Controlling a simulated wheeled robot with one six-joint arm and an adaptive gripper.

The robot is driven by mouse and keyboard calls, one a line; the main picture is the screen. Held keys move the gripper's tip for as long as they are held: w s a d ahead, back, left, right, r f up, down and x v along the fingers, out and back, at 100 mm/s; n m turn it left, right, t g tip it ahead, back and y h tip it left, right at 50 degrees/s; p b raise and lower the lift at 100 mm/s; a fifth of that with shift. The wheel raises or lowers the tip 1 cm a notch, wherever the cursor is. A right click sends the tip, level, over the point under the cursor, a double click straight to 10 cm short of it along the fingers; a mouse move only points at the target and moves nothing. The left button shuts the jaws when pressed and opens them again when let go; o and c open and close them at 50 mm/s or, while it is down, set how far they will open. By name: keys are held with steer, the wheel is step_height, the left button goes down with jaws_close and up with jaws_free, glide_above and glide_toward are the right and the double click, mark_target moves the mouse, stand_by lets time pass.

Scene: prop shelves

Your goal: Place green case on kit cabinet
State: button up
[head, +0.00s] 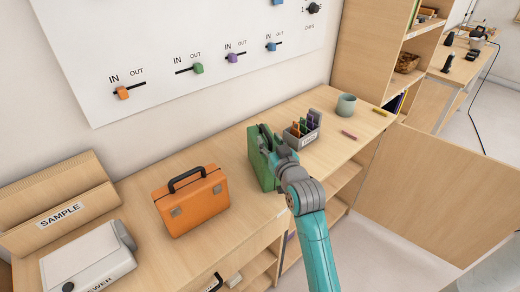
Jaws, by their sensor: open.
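The green case (257,165) stands upright on the wooden counter (225,240), to the right of an orange case. My gripper (268,138) is at the top of the green case, its jaws open. My arm covers the right part of the case, and its handle is not clearly visible. From this view I cannot tell whether the fingers touch it. No label in view marks which furniture is the kit cabinet.
The orange case (192,203), a SAMPLE box (60,212) and a white device (88,262) stand to the left. A grey pen holder (302,135) is close right of my gripper, with a cup (346,105) behind. A wooden panel (430,190) juts out at right.

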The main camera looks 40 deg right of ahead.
mark_target(263, 126)
steer(key=shift+x, duration=0.85)
steer(key=w, duration=0.1)
steer(key=w+d, duration=0.2)
steer(key=w, duration=0.1)
steer(key=shift+r, duration=0.4)
steer(key=shift+w+d, duration=0.15)
steer(key=shift+w, duration=0.35)
jaws_close()
